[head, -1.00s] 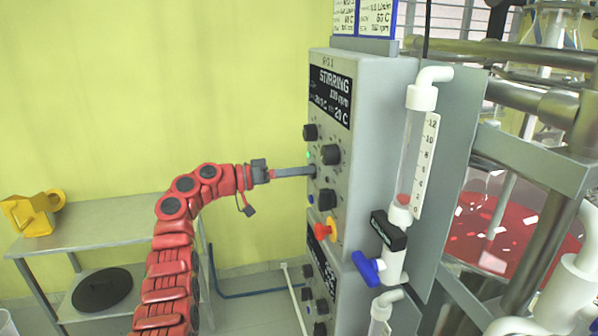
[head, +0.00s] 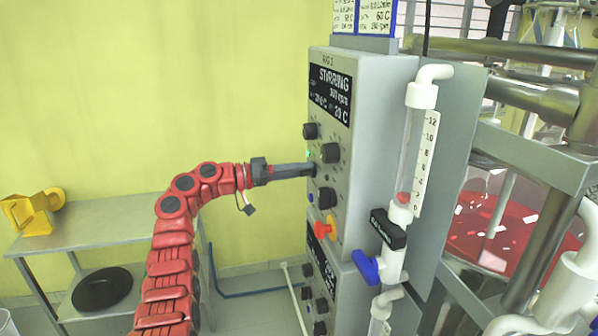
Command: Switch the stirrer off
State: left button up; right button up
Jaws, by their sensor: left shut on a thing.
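The grey control box (head: 370,120) stands at the centre, with a black STIRRING display (head: 330,92) near its top. Its rpm figure is too blurred to read surely. Below are black knobs (head: 330,153), a small green light (head: 308,154) and a red and yellow switch (head: 326,228). My left gripper (head: 312,170) reaches in from the left, its fingertips at the panel between the upper and lower knobs. It is shut on a small panel control, which the fingers hide. My right gripper is not in view.
A clear tube with a scale (head: 427,165) and a blue-handled valve (head: 367,268) sits right of the box. Behind it are a metal frame and a vessel with red contents (head: 500,235). A side table (head: 110,225) with a yellow object (head: 32,214) stands at left.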

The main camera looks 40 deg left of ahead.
pick_arm(q)
jog(key=n+p, duration=0.3)
jog(key=n, duration=0.6)
jog(key=shift+f, duration=0.1)
jog(key=shift+a+n, duration=0.1)
jog(key=shift+n, duration=0.3)
jog(key=o, duration=1.4)
